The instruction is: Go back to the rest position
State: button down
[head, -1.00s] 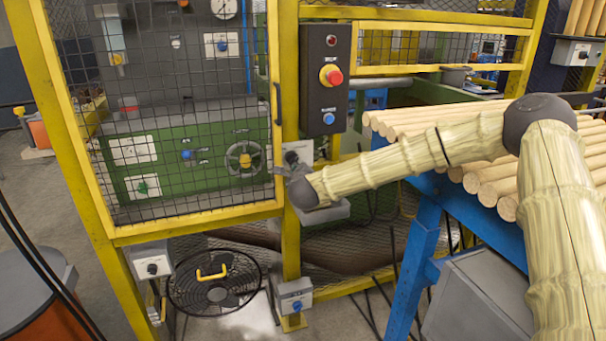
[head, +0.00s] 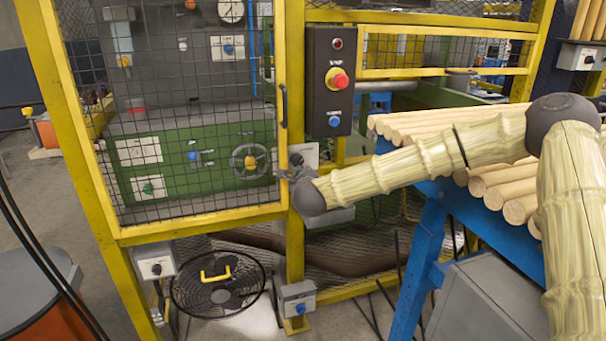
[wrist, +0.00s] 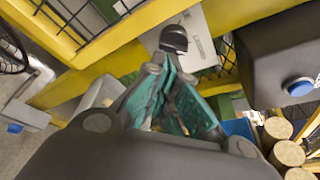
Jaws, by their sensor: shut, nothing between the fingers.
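My gripper (wrist: 172,98) has teal finger pads and is shut with nothing held. In the wrist view its tips point at a black knob (wrist: 174,38) on a pale plate (wrist: 200,35), close in front of it. I cannot tell whether the tips touch the knob. In the head view my gripper (head: 295,174) is small and partly hidden behind my rounded wrist. It is beside the yellow post, just below the same black knob (head: 296,159). My arm reaches in from the right.
A yellow-framed mesh door (head: 180,120) stands left of my gripper. A black button box (head: 329,80) with red and blue buttons hangs above right. A blue rack (head: 424,240) with wooden rods (head: 490,180) lies under my arm. A floor fan (head: 218,285) stands below.

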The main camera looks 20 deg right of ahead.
jog(key=d+f+v, duration=0.1)
jog(key=v, duration=0.6)
jog(key=s+a+f+n+g+y, duration=0.2)
jog(key=s+a+f+n, duration=0.25)
jog(key=f, duration=0.55)
jog(key=s+a+f+n+g+y, duration=0.1)
jog(key=s+a+f+n, duration=0.35)
jog(key=f, duration=0.55)
jog(key=s+f+n+g+y, duration=0.2)
jog(key=s+f+n+g, duration=0.5)
jog(key=s+f, duration=1.05)
jog(key=s+d+f+n+g+h, duration=0.1)
jog(key=s+d+f+n+g, duration=0.2)
jog(key=s, duration=0.6)
jog(key=s+d+f+n, duration=0.2)
jog(key=s+f+n, duration=0.2)
jog(key=s+n, duration=0.3)
jog(key=s+d+f+n+g+h, duration=0.1)
jog(key=s+d+f+n+g, duration=0.15)
jog(key=s, duration=0.75)
notch_tip(320, 180, up, 14)
jog(key=p, duration=1.4)
jog(key=shift+p, duration=0.3)
jog(key=shift+w+f+t, duration=0.1)
jog(key=shift+t, duration=0.15)
